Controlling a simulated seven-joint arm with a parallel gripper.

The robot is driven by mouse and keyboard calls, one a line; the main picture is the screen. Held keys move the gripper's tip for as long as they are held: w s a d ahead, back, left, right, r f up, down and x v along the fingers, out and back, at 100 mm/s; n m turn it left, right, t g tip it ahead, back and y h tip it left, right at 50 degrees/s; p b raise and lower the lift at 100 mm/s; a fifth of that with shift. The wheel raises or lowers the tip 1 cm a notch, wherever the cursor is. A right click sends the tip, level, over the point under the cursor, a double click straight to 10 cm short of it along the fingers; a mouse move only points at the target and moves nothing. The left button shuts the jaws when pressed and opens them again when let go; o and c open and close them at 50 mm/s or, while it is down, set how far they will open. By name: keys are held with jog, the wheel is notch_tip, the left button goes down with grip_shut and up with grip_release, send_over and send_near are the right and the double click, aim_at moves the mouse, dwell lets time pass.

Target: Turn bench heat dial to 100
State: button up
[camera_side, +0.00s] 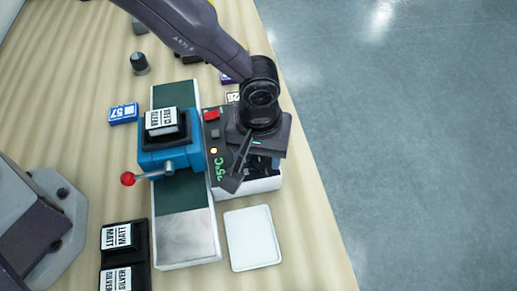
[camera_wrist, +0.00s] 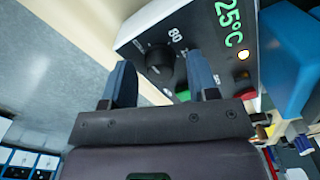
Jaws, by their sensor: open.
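The bench heat control box (camera_side: 262,185) stands beside the laminator, mostly under my gripper in the side view. In the wrist view its panel (camera_wrist: 205,22) carries a black dial (camera_wrist: 160,58) with a printed 80 near it; other scale marks are partly hidden. The green display (camera_wrist: 229,24) reads 25°C. My gripper (camera_wrist: 162,76) is open, its two fingers on either side of the dial's near side in the wrist view. I cannot tell whether they touch it. In the side view my gripper (camera_side: 240,178) hides the dial.
A blue press (camera_side: 150,158) with a red-knobbed lever (camera_side: 128,179) sits left of the box on a green-and-metal bed (camera_side: 188,235). A white tray (camera_side: 252,238) lies in front of the box. A red button (camera_side: 212,115) is on the box.

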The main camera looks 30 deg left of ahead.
jog(key=shift+c, duration=0.4)
jog(key=c, duration=0.8)
jog(key=shift+c, duration=0.2)
jog(key=shift+m, duration=0.4)
jog(key=m, duration=2.3)
